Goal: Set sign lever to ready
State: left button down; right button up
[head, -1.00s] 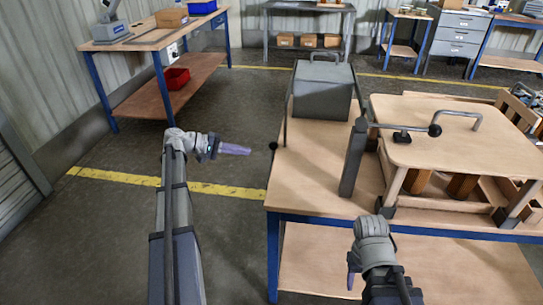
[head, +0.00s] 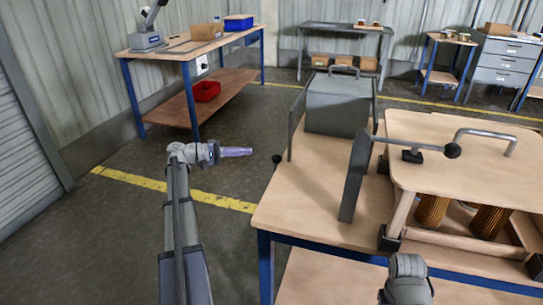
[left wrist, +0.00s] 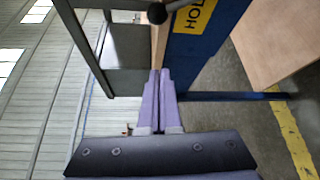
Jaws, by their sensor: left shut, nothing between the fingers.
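A black ball knob (head: 277,158) juts out at the left side of the near workbench and looks like the sign lever's end. It also shows at the top of the left wrist view (left wrist: 157,13). Beside it there, a yellow sign (left wrist: 195,13) reading "HOL", cut off by the frame, sits on a blue panel (left wrist: 190,60). My left gripper (head: 252,151) is shut and empty, just left of the knob with a small gap. Its purple fingers (left wrist: 158,72) point toward the knob in the wrist view. My right wrist shows at the bottom edge; its fingers are out of sight.
The near workbench (head: 310,190) carries a grey box (head: 338,105) and a wooden fixture (head: 460,160) with filter cartridges (head: 432,211) under its top plate. A grey upright with a second ball-ended lever stands beside it. Open floor lies left of the bench.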

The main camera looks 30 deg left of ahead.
pick_arm(q)
jog(key=w+d, duration=0.3)
jog(key=d, duration=0.6)
jog(key=shift+w, duration=0.15)
jog(key=shift+f, duration=0.1)
